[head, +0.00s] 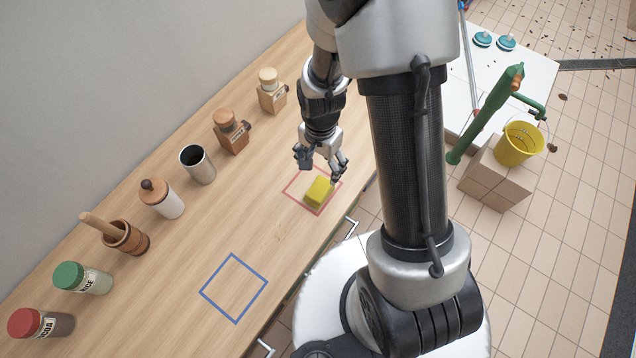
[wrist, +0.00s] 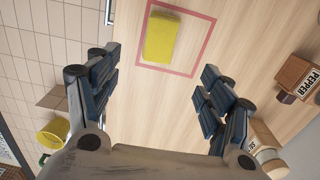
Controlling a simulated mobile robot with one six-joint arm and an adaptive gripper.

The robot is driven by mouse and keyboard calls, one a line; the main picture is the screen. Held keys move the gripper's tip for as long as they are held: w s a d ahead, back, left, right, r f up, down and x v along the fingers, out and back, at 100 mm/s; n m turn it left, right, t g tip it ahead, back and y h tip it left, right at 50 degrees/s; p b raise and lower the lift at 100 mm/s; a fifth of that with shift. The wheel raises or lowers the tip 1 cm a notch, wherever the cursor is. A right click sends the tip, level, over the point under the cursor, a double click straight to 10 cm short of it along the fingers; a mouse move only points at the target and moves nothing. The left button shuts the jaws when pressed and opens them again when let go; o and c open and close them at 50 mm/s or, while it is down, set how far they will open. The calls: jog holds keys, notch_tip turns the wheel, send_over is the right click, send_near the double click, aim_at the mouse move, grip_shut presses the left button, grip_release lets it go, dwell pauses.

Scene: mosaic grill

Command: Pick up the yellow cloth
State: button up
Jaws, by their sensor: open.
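The yellow cloth (head: 319,191) is a small folded block lying on the wooden counter, inside the red square outline (head: 290,187). In the wrist view the yellow cloth (wrist: 160,38) lies ahead of the fingers, near the top of the picture, within the red outline (wrist: 204,48). My gripper (head: 318,167) is open and empty, above the counter close to the cloth and apart from it. In the wrist view my gripper's (wrist: 158,82) two fingers stand wide to either side, with bare wood between them.
A blue square outline (head: 234,288) is empty on the counter. Along the wall stand a pepper mill (head: 231,131), another wooden mill (head: 271,92), a metal cup (head: 198,165), a white jar (head: 161,198), a mortar (head: 127,237) and lidded jars (head: 83,279). A yellow bucket (head: 518,145) stands off the counter.

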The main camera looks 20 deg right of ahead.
aim_at(320, 188)
notch_tip(320, 188, down, 14)
jog(key=b, duration=0.4)
jog(key=shift+a+f, duration=0.1)
jog(key=shift+c, duration=0.3)
jog(key=c, duration=1)
jog(key=shift+r, duration=0.2)
notch_tip(320, 188, up, 20)
jog(key=p, duration=0.5)
jog(key=shift+p, duration=0.35)
jog(key=shift+f, duration=0.1)
